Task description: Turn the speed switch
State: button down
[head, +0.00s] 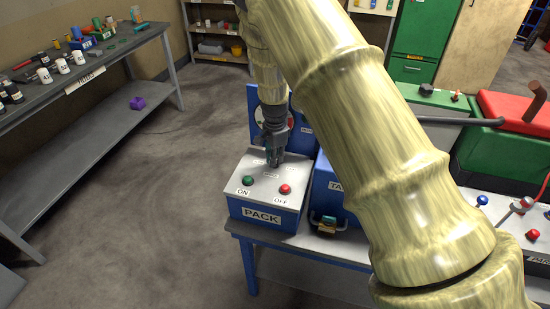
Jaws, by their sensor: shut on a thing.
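A blue control box marked PACK (262,216) with a grey sloped top stands on a blue-legged bench. A green ON button (248,180) and a red OFF button (285,189) sit on its top face. My gripper (274,162) points down at the upper part of this face, behind the two buttons. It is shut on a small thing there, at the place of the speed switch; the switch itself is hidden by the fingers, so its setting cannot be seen.
A blue box marked TA (338,187) stands close on the right, partly behind my arm. A blue panel with a dial (255,115) rises behind the control box. A grey workbench (85,75) with cups and tools is at left.

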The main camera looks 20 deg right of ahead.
jog(key=c, duration=1.5)
grip_release()
jog(key=shift+d, duration=0.1)
jog(key=shift+r, duration=0.15)
notch_tip(320, 180, up, 12)
jog(key=shift+f, duration=0.1)
